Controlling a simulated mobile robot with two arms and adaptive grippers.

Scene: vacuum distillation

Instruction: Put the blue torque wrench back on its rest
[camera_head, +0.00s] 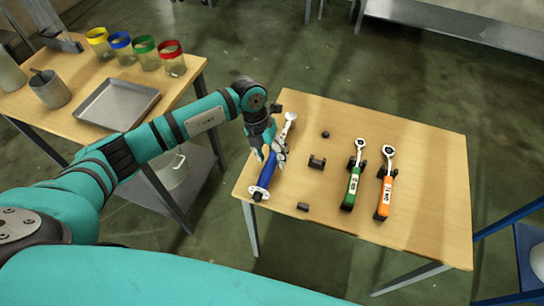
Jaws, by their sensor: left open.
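The blue torque wrench (266,172) is at the left side of the right-hand table, its silver ratchet head (290,117) pointing away and its blue handle end near the front left edge. My left gripper (276,156) is at the middle of the wrench, fingers open beside it, hiding part of the shaft. I cannot tell whether they touch it. To the right of the wrench is an empty dark rest (317,162), with small dark pieces behind (325,134) and in front (303,206) of it. My right gripper is not in view.
A green wrench (351,188) and an orange wrench (384,195) lie at dark rests on the same table (430,220). The left table holds a metal tray (117,104), a grey cup (50,90) and several colour-rimmed jars (145,52).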

